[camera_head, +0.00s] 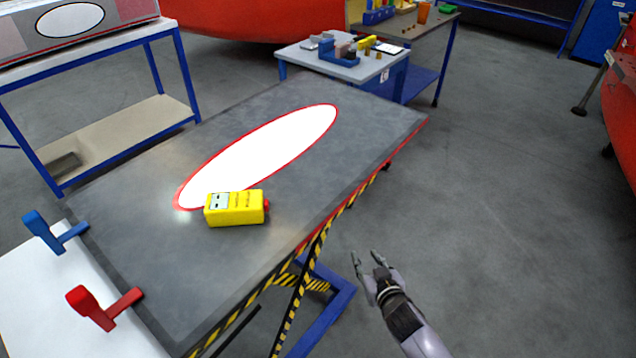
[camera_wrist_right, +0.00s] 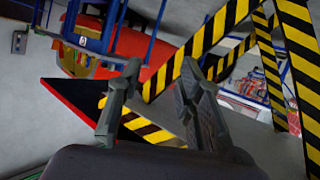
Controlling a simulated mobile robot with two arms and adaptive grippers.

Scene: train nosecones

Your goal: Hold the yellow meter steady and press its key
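The yellow meter (camera_head: 234,208) lies on the grey table top (camera_head: 170,260), partly over the near end of a white oval with a red rim. Its pale display is at its left end and a red part sticks out at its right end. My right gripper (camera_head: 367,260) is to the right of the table's edge, apart from the meter, with its fingers spread and nothing between them. In the right wrist view the two fingers (camera_wrist_right: 155,105) stand apart, and the meter does not show there. My left gripper is not in view.
Yellow-and-black striped supports (camera_head: 304,265) stand under the table near my right gripper. A blue clamp (camera_head: 50,235) and a red clamp (camera_head: 100,308) are at the left. A small table with tools (camera_head: 300,55) stands beyond.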

